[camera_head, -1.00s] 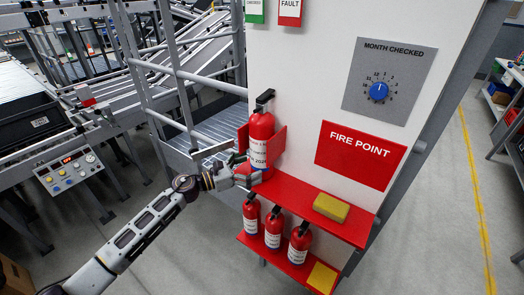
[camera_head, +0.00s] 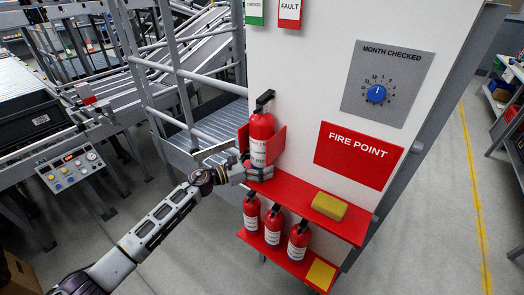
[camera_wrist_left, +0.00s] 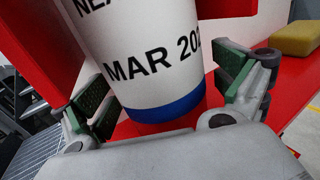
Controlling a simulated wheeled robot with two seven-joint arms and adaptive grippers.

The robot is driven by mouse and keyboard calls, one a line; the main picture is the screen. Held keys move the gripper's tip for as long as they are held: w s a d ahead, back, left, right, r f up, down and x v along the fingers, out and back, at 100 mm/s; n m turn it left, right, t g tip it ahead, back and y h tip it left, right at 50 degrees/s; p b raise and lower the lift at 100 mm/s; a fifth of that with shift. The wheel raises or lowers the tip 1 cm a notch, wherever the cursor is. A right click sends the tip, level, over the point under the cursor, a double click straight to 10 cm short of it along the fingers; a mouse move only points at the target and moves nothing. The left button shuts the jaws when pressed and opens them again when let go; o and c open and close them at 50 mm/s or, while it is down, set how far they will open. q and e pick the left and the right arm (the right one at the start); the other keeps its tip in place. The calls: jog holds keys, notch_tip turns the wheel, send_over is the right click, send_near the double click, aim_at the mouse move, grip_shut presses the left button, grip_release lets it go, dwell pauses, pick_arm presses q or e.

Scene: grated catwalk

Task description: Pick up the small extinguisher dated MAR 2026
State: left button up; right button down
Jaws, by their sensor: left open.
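A red extinguisher (camera_head: 261,127) with a white label stands upright on the upper red shelf, between red side plates. In the left wrist view its label (camera_wrist_left: 140,40) reads "MAR 202", the last digit cut off, above a blue band at its foot. My left gripper (camera_head: 257,171) is open at its lower part; in the wrist view the green-padded fingers (camera_wrist_left: 165,92) stand either side of it, with no clear grip. Three smaller red extinguishers, left (camera_head: 251,212), middle (camera_head: 273,228) and right (camera_head: 298,243), stand on the lower shelf; their label text is unreadable. My right gripper is out of view.
A yellow block (camera_head: 330,206) lies on the upper shelf (camera_head: 350,231), right of the extinguisher. A yellow square (camera_head: 321,275) is on the lower shelf. A white panel carries the FIRE POINT sign (camera_head: 358,154) and a month dial (camera_head: 376,94). Grey railings (camera_head: 190,75) stand at the left.

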pick_arm(q)
jog(key=shift+c, duration=0.3)
jog(key=c, duration=1.9)
jog(key=shift+r, duration=0.35)
grip_shut()
jog(key=shift+w, duration=0.15)
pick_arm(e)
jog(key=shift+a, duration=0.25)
